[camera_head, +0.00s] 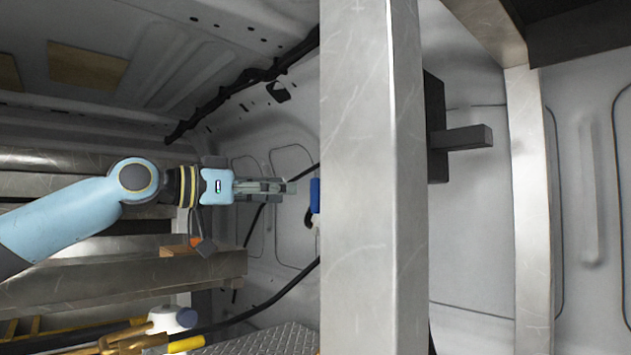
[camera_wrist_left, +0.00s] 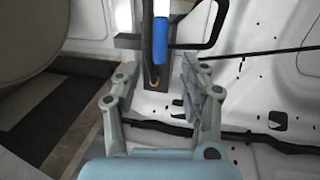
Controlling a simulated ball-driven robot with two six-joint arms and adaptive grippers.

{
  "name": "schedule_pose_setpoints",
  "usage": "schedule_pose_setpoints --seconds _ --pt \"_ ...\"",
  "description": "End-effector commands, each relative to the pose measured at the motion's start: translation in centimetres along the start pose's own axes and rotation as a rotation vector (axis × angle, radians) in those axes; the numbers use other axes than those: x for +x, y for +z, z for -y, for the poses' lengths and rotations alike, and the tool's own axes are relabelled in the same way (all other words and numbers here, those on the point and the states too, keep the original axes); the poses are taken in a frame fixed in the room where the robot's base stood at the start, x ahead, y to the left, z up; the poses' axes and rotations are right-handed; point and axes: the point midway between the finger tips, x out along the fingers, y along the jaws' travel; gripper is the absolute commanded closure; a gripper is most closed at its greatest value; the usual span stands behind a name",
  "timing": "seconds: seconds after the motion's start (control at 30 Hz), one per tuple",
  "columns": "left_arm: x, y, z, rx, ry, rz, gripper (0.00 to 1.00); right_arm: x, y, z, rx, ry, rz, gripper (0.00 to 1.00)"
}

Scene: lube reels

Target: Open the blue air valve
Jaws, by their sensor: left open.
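The blue air valve handle (camera_head: 315,195) shows as a small blue piece at the left edge of the metal post in the head view; the post hides part of it. In the left wrist view the blue handle (camera_wrist_left: 163,32) is upright, beyond the fingertips and between their lines. My left gripper (camera_head: 292,187) points right toward the handle, with a small gap between them. In the left wrist view my left gripper (camera_wrist_left: 156,72) is open, its two fingers apart with nothing between them. My right gripper is in neither view.
A wide metal post (camera_head: 370,180) stands right of the valve and blocks the view behind it. A dark bracket (camera_head: 460,137) juts out right of the post. A black hose (camera_head: 290,285) runs below. Metal shelving (camera_head: 205,275) lies under my left arm.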

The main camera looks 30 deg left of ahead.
Motion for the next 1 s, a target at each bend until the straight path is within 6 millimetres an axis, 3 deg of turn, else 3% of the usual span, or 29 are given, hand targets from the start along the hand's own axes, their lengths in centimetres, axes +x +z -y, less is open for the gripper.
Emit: schedule_pose_setpoints --seconds 0.5,0.97,1.0 --pt "6.8 -0.3 0.1 -0.004 0.000 -0.004 0.57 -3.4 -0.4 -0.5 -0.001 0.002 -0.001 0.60" --pt "8.0 0.1 0.0 0.000 0.000 0.001 0.57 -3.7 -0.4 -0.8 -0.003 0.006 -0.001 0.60" --pt "8.0 0.1 0.0 0.000 0.000 0.001 0.62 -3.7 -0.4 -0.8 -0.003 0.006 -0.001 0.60"
